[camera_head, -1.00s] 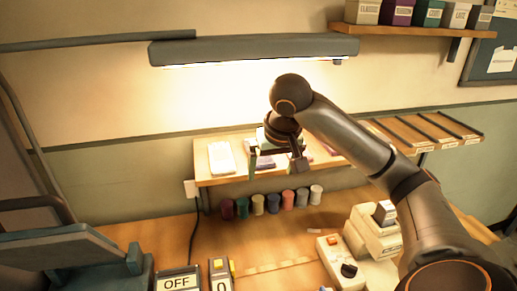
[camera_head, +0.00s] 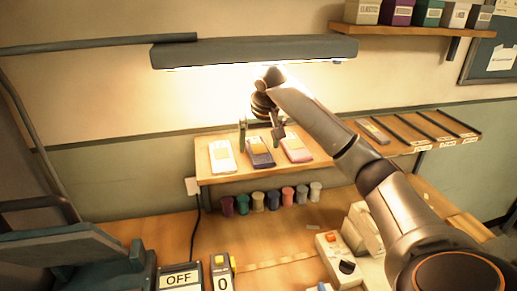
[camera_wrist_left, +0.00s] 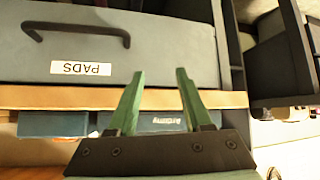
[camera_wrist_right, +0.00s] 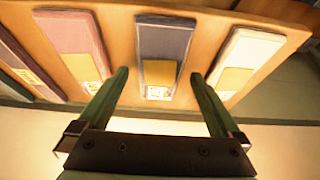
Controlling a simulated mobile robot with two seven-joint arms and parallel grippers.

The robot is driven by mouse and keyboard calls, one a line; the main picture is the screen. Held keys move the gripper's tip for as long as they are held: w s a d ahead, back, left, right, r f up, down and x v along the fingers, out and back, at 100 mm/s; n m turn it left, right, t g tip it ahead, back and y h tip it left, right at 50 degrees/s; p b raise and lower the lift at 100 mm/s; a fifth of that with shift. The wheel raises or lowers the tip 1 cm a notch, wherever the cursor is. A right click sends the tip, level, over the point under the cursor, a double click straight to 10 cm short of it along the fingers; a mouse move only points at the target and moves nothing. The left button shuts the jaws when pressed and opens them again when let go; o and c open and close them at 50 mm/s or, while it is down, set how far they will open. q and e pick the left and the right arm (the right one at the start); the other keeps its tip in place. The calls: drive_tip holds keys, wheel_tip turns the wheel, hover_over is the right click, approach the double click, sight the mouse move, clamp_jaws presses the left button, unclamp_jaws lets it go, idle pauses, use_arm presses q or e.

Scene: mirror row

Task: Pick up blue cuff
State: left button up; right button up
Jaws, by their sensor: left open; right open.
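The blue cuff (camera_head: 259,152) is a dark blue packet with a yellow patch. It lies between a white packet (camera_head: 221,156) and a pink packet (camera_head: 296,149) on the small wall shelf. My right gripper (camera_head: 260,140) is open and empty above the shelf, its fingers on either side of the blue cuff in the picture. In the right wrist view the blue cuff (camera_wrist_right: 165,48) lies between and beyond the open fingers, apparently untouched. My left gripper (camera_wrist_left: 160,78) is open and empty in front of a grey drawer labelled PADS (camera_wrist_left: 110,50); it is out of the head view.
Several coloured jars (camera_head: 272,200) stand in a row under the shelf (camera_head: 207,178). A lamp (camera_head: 255,51) hangs close above my right wrist. A divided rack (camera_head: 420,130) is to the right. A device with a black knob (camera_head: 347,267) stands on the bench.

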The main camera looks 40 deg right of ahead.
drive_tip(key=shift+w+d+f, duration=0.1)
drive_tip(key=shift+f, duration=0.45)
drive_tip(key=c, duration=1.3)
drive_tip(key=shift+r, duration=0.15)
